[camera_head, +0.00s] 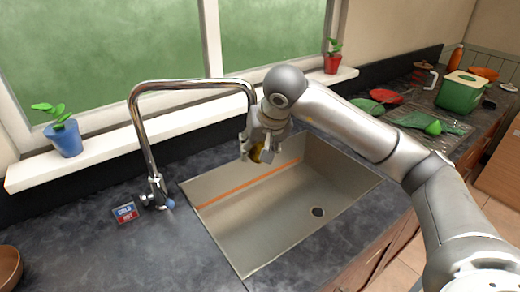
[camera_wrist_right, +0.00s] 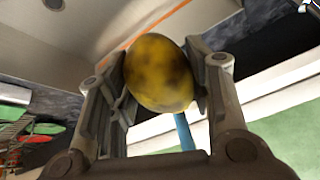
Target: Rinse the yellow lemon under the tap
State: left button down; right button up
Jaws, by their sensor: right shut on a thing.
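The yellow lemon (camera_wrist_right: 160,74) has dark brownish patches and sits between the fingers of my right gripper (camera_wrist_right: 165,85). In the head view the lemon (camera_head: 257,153) shows only partly, below my right gripper (camera_head: 258,145), which is shut on it above the back part of the sink. The tap (camera_head: 146,135) is a tall chrome spout arching over to the gripper; its outlet end is close to or behind the gripper. In the wrist view a blue strip (camera_wrist_right: 183,132) shows just behind the lemon; I cannot tell for sure whether it is water. My left gripper is out of view.
The steel sink (camera_head: 245,240) has an orange line along its wall and a dark drain (camera_head: 317,212). A cold/hot label (camera_head: 125,212) lies beside the tap base. Potted plants (camera_head: 66,138) stand on the sill. A green container (camera_head: 460,92) and dishes stand at the right.

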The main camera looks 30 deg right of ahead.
jog(key=shift+d, duration=0.15)
dwell(0.4)
jog(key=shift+d, duration=0.45)
jog(key=shift+a, duration=0.1)
jog(key=shift+a, duration=0.55)
jog(key=shift+d+b, duration=0.2)
jog(key=shift+b, duration=0.1)
jog(key=shift+d, duration=0.45)
jog(key=shift+s, duration=0.1)
jog(key=s+b, duration=0.2)
jog(key=s, duration=0.6)
jog(key=shift+a+b, duration=0.15)
jog(key=shift+b, duration=0.15)
